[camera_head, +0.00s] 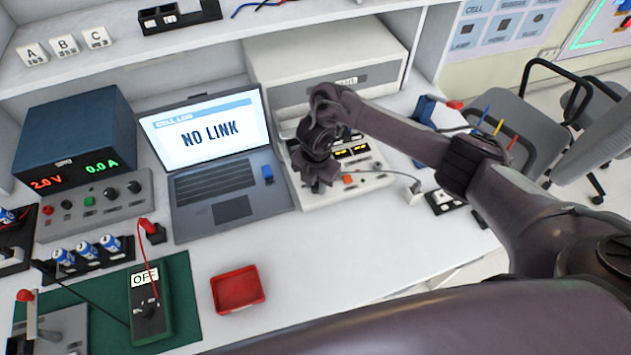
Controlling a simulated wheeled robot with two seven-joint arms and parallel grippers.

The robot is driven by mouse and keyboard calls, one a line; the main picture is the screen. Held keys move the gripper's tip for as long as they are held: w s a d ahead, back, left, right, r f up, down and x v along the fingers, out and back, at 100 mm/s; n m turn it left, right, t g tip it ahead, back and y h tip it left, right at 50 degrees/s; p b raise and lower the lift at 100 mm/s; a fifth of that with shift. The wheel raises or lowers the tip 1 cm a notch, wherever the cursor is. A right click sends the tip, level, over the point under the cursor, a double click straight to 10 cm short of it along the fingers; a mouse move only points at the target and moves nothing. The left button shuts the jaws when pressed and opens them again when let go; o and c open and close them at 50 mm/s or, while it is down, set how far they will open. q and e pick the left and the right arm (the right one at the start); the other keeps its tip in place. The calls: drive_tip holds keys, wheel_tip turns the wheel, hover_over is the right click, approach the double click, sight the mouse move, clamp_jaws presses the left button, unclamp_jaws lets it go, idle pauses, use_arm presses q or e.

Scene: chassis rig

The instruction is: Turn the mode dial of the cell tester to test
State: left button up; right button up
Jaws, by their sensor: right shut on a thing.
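The cell tester (347,193) is a low white unit with lit yellow displays and an orange button on its front panel. It sits right of the laptop, in front of a larger beige box. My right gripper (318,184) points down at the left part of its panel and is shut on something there. The gripper covers the mode dial, so I cannot see the dial's pointer or read its setting. My left gripper is not in view.
A laptop (228,210) showing "NO LINK" stands close left of the gripper. A red tray (238,289), a green meter marked OFF (151,318) and a dark blue power supply (72,138) are further left. The bench in front of the tester is clear.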

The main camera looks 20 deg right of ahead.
sight(315, 185)
drive_tip(key=m+p, duration=0.4)
drive_tip(key=shift+r+m, duration=0.2)
drive_tip(key=shift+m, duration=0.1)
drive_tip(key=shift+m+p, duration=0.85)
drive_tip(key=shift+m, duration=0.35)
drive_tip(key=shift+w+f+m+p, duration=0.1)
drive_tip(key=shift+m+p, duration=0.65)
drive_tip(key=shift+m, duration=0.45)
drive_tip(key=o, duration=1)
wheel_tip(315, 185, up, 8)
drive_tip(key=shift+f, duration=0.15)
